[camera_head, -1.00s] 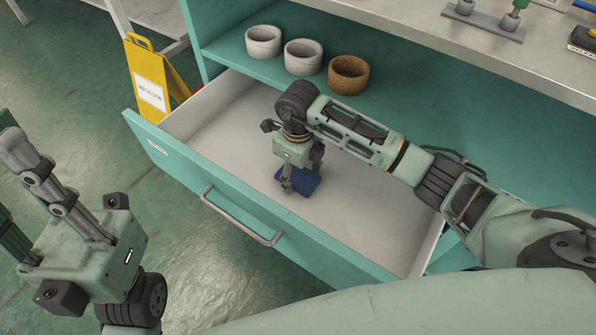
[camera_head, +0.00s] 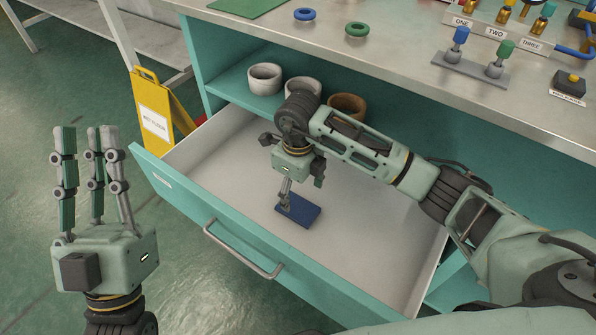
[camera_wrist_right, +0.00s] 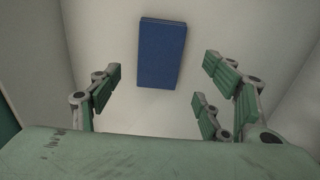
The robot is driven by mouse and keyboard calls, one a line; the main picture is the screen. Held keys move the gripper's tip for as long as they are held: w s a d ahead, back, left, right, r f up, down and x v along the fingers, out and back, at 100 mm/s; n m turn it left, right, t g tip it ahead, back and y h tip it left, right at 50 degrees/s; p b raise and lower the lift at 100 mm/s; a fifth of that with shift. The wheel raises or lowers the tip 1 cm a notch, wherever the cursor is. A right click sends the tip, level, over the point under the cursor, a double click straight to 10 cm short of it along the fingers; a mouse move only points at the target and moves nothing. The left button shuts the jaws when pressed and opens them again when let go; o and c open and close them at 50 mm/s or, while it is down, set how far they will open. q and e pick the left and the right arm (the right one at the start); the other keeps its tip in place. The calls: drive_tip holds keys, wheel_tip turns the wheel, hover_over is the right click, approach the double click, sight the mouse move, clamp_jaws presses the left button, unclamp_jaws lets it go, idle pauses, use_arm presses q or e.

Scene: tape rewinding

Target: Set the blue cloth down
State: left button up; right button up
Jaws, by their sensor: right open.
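The blue cloth (camera_head: 300,211) is a flat, folded rectangle lying on the white floor of the open drawer (camera_head: 375,215). It also shows whole in the right wrist view (camera_wrist_right: 162,53), lying flat. My right gripper (camera_head: 285,202) points down over the drawer above the cloth. In the right wrist view the fingers (camera_wrist_right: 160,95) are spread apart with nothing between them, and the cloth lies beyond the fingertips, clear of them. My left gripper (camera_head: 90,135) is raised outside the drawer at the left, fingers pointing up and empty.
A yellow floor sign (camera_head: 160,110) stands left of the cabinet. The worktop (camera_head: 400,50) holds labelled fittings and blue and green rings. The drawer handle (camera_head: 240,252) juts out in front.

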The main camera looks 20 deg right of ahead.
use_arm(q)
drive_tip(key=w+f+g+y+p, duration=0.1)
drive_tip(key=w+f+g+y, duration=0.1)
drive_tip(key=w+f+g, duration=0.2)
drive_tip(key=shift+w+d+f+g, duration=0.15)
drive_tip(key=shift+w+f+g, duration=0.25)
drive_tip(key=shift+f, duration=1.25)
use_arm(e)
drive_tip(key=shift+r, duration=2.75)
use_arm(q)
drive_tip(key=shift+r, duration=0.1)
drive_tip(key=shift+c, duration=0.5)
